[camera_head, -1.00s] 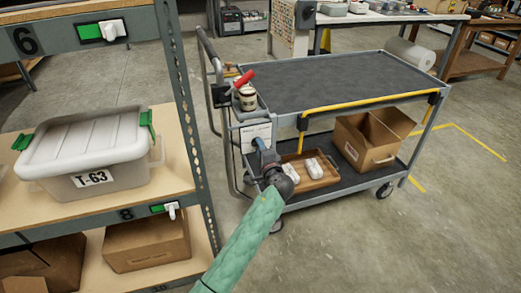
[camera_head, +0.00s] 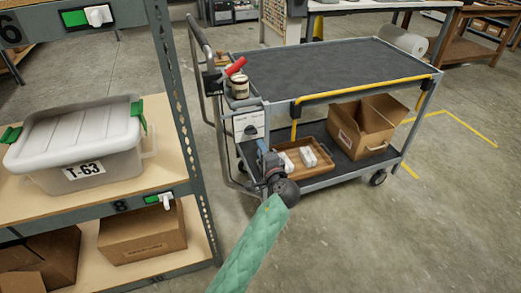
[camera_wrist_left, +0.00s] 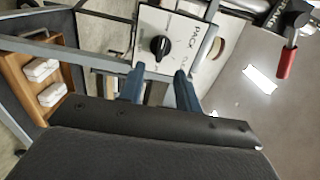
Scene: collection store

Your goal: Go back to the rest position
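My left gripper (camera_head: 263,148) is at the end of the green-sleeved arm, in front of the handle end of the grey cart (camera_head: 340,75). In the left wrist view its two blue fingers (camera_wrist_left: 160,88) stand apart with nothing between them, so it is open. A white control panel with a black knob (camera_head: 248,127) is just beyond the fingertips. The panel also shows in the left wrist view (camera_wrist_left: 178,30). The fingers look clear of it, but the exact gap is hard to tell. My right gripper is in neither view.
The shelf rack at left holds a lidded T-63 tub (camera_head: 85,155) and cardboard boxes (camera_head: 142,235). The cart's lower deck carries a wooden tray (camera_head: 318,170) with white items and an open carton (camera_head: 365,130). A red-handled lever (camera_head: 236,67) rises above the panel. Floor at right is clear.

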